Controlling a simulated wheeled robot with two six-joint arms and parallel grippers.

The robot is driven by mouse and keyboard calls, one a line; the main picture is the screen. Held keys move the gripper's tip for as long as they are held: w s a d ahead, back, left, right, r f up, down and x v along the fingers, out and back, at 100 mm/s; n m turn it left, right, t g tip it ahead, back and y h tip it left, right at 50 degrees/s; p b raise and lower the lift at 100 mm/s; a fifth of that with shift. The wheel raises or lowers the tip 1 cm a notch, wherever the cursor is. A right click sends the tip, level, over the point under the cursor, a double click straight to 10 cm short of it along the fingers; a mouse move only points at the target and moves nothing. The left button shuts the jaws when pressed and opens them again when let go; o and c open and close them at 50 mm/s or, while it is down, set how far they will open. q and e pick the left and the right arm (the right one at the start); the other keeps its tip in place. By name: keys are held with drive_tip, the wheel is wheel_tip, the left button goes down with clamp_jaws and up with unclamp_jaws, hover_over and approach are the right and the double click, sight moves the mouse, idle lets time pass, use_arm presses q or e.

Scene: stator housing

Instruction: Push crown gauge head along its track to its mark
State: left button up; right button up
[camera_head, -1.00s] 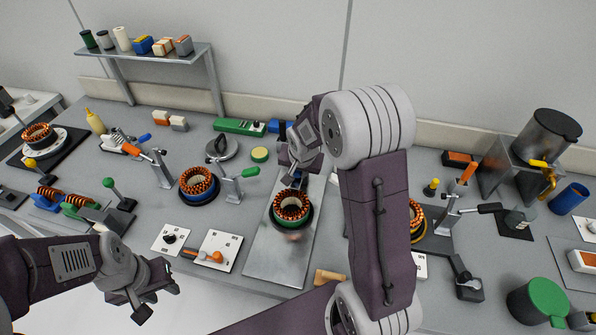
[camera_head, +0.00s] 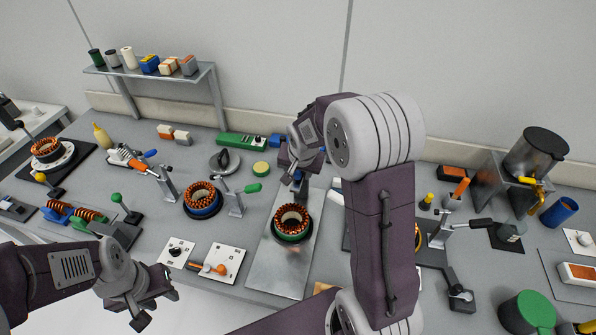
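A copper-wound stator with a green base (camera_head: 292,222) stands upright on a bright metal plate (camera_head: 275,277) in the middle of the bench. My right gripper (camera_head: 299,181) points down over the back end of this plate, just behind the stator. A small dark grey part shows at its fingertips, and I cannot tell whether it is the crown gauge head or part of the gripper. The gauge's track and mark cannot be made out. My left gripper (camera_head: 153,301) is open and empty, in front of the bench at lower left.
A blue-based stator (camera_head: 202,199) and a green-handled clamp (camera_head: 236,200) stand left of the plate. A white switch panel (camera_head: 216,262) lies at its front left. My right arm hides part of the bench to the right.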

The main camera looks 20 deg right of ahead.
drive_tip(key=d+v, duration=0.1)
drive_tip(key=v, duration=0.8)
drive_tip(key=shift+a, duration=0.5)
drive_tip(key=shift+s, duration=0.1)
drive_tip(key=s+a+f+n+g, duration=0.1)
drive_tip(key=s+a+f+n, duration=0.1)
drive_tip(key=s+f, duration=0.4)
drive_tip(key=s+a+f+n+g+y, duration=0.1)
drive_tip(key=s+f+n, duration=0.4)
drive_tip(key=s, duration=0.5)
drive_tip(key=shift+a+f+g, duration=0.55)
drive_tip(key=shift+a+g, duration=0.15)
drive_tip(key=shift+a, duration=0.35)
drive_tip(key=shift+s, duration=0.1)
